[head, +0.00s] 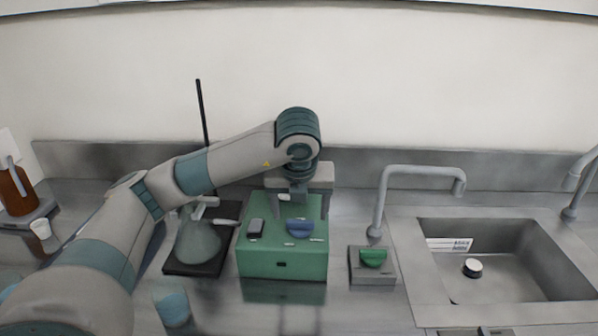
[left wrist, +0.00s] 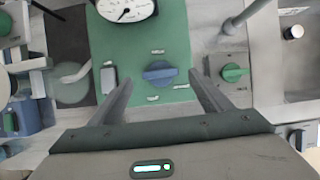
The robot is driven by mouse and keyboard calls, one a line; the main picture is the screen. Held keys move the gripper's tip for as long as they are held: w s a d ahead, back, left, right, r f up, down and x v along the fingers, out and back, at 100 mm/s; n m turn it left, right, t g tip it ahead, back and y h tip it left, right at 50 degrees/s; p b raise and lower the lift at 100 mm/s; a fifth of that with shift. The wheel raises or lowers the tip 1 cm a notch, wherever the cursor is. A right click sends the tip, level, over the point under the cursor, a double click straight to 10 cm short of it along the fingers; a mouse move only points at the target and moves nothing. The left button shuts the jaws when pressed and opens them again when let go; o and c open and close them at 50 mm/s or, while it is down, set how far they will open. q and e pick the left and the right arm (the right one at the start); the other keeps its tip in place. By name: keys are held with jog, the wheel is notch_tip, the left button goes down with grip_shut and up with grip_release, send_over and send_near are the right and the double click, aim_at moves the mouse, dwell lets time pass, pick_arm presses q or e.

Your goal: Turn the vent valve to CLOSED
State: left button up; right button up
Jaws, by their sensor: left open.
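A blue knob (head: 299,226) sits on top of a green box (head: 282,263), with small labels around it that are too small to read. In the left wrist view the blue knob (left wrist: 160,73) points across the picture, its bar roughly level. My left gripper (head: 300,200) is above the back of the box. In the left wrist view its two fingers (left wrist: 160,78) are spread on either side of the blue knob, with nothing between them that looks gripped. A second, green knob (head: 373,257) sits on a grey block to the right. My right gripper does not show.
A flask (head: 198,243) on a stand is at left. A faucet (head: 379,205) and sink (head: 440,280) are at right.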

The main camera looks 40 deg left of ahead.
pick_arm(q)
jog(key=v, duration=1.3)
jog(key=shift+r+p, duration=0.35)
jog(key=shift+r, duration=0.05)
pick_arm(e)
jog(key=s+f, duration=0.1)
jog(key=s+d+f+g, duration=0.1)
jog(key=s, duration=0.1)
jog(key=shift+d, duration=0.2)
pick_arm(q)
jog(key=shift+d, duration=0.1)
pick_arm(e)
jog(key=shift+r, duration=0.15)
